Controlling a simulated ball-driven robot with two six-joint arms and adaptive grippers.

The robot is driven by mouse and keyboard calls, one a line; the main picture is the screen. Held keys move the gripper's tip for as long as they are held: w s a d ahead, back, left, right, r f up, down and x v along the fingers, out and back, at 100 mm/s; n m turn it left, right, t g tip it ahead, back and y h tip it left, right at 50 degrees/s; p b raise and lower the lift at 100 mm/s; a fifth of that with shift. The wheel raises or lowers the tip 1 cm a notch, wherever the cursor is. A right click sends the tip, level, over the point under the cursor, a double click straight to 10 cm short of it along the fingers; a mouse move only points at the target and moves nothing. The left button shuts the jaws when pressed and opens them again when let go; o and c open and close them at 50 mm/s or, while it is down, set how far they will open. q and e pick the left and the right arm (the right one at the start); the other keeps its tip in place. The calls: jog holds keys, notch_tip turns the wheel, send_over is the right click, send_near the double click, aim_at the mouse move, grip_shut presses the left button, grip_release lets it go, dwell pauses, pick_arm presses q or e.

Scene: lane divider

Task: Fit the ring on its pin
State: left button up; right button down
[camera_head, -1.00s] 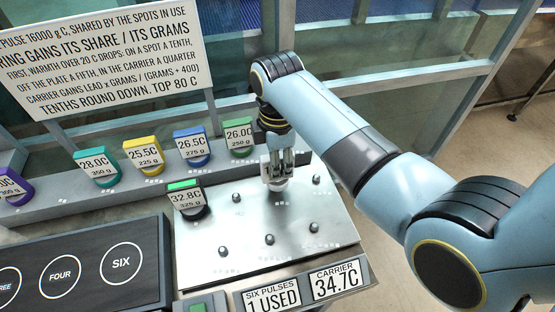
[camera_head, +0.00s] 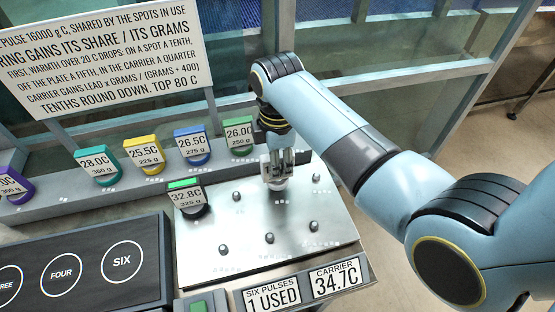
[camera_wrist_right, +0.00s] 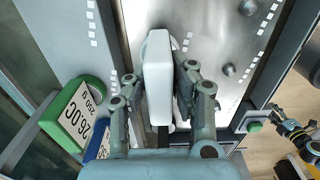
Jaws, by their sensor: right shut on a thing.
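My right gripper (camera_head: 274,176) is shut on a white ring (camera_head: 277,184), low over the middle-back part of the metal plate (camera_head: 200,268). In the right wrist view the ring shows as a pale slab (camera_wrist_right: 158,80) between the two fingers (camera_wrist_right: 155,98). Several small pins stand on the plate, among them a left one (camera_head: 236,196), a front one (camera_head: 269,238) and a right one (camera_head: 314,225). The gripper and ring hide the spot beneath them, so I cannot tell whether the ring is around a pin. Part of my left arm seems to show at the right wrist view's lower right; its jaws are unclear.
A black ring with a 32.8C tag (camera_head: 187,198) sits at the plate's back left. Tagged teal (camera_head: 98,166), yellow (camera_head: 143,154), blue (camera_head: 192,146) and green (camera_head: 239,135) rings line the rail behind. A dark button board (camera_head: 90,260) stands left. The plate's front is clear of rings.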

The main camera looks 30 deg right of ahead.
jog(key=shift+f+b, duration=0.65)
jog(key=shift+f, duration=0.55)
jog(key=c, duration=1.1)
grip_release()
notch_tip(320, 180, up, 12)
